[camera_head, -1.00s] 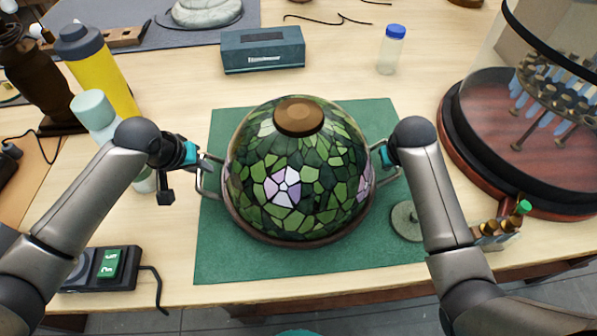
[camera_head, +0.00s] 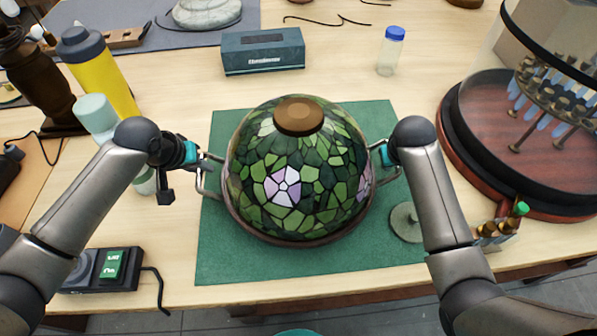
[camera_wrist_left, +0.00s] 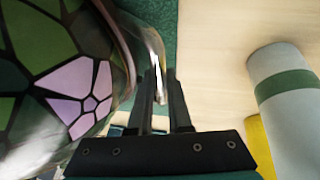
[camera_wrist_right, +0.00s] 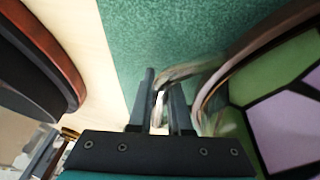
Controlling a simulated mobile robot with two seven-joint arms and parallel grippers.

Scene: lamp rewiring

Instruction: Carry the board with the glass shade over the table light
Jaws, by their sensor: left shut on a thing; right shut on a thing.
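The stained-glass shade (camera_head: 300,180), green with pale pink flower pieces and a brown cap, rests on a round board (camera_head: 296,243) whose rim shows below it. The board has a metal handle on each side. My left gripper (camera_head: 205,160) is shut on the left handle (camera_wrist_left: 157,60). My right gripper (camera_head: 385,155) is shut on the right handle (camera_wrist_right: 168,85). The shade also shows at the edge of the left wrist view (camera_wrist_left: 60,70) and the right wrist view (camera_wrist_right: 280,100). I cannot clearly pick out the table light.
A green mat (camera_head: 240,262) lies beneath the board. A grey disc (camera_head: 405,221) lies by my right arm. A yellow bottle (camera_head: 100,75) and a pale cylinder (camera_head: 95,115) stand left. A teal box (camera_head: 263,52) is behind. A glass-covered stand (camera_head: 540,120) is right.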

